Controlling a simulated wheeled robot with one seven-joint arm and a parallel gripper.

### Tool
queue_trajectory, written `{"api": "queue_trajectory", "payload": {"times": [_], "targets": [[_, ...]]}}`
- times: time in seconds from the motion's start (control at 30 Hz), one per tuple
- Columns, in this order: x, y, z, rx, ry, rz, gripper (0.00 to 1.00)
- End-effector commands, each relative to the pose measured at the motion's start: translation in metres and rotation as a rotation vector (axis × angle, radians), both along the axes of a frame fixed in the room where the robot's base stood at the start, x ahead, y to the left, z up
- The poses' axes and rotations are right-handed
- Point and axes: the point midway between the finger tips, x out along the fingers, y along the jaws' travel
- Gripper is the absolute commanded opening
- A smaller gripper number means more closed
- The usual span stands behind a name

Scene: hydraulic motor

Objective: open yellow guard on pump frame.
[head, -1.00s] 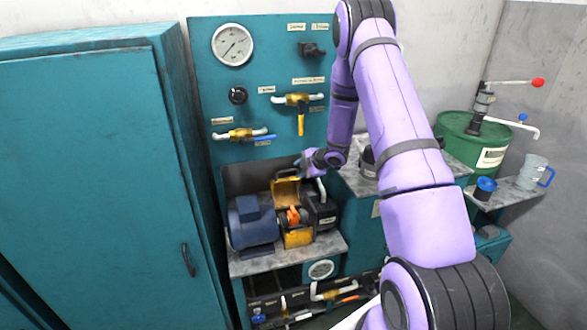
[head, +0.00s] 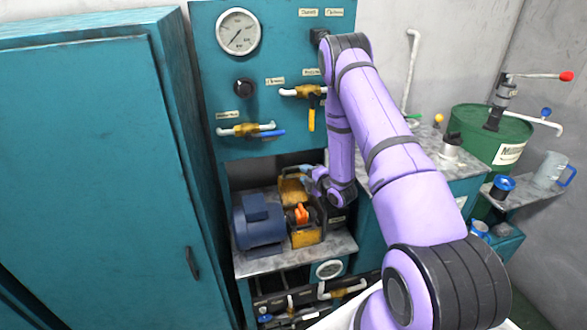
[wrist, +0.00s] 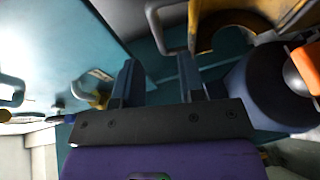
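The yellow guard (head: 292,189) on the pump frame stands raised, its lid tipped up behind the orange coupling (head: 301,214). The yellow lower housing (head: 305,236) is open below it. My gripper (head: 305,172) is just right of the raised lid in the head view, partly hidden by my wrist. In the wrist view my gripper (wrist: 158,72) has its fingers apart with nothing visible between them. The guard (wrist: 208,38) and a pale handle (wrist: 165,45) lie beyond the fingers, toward the upper right. I cannot tell whether a finger touches the guard.
A blue motor (head: 258,222) sits left of the coupling on the grey shelf (head: 290,262). The teal panel carries a gauge (head: 239,31) and valves. A tall teal cabinet (head: 95,170) stands left. A green drum (head: 487,140) and a jug (head: 551,169) are at right.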

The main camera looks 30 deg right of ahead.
Motion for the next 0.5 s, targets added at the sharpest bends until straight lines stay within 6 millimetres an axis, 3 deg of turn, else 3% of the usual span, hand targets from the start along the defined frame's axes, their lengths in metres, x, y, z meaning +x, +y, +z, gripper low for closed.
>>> {"api": "queue_trajectory", "payload": {"times": [0.2,0.5], "targets": [[0.039,0.005,-0.006,0.0,-0.001,0.001,0.37],[0.067,0.009,-0.011,0.001,0.001,0.002,0.37]]}}
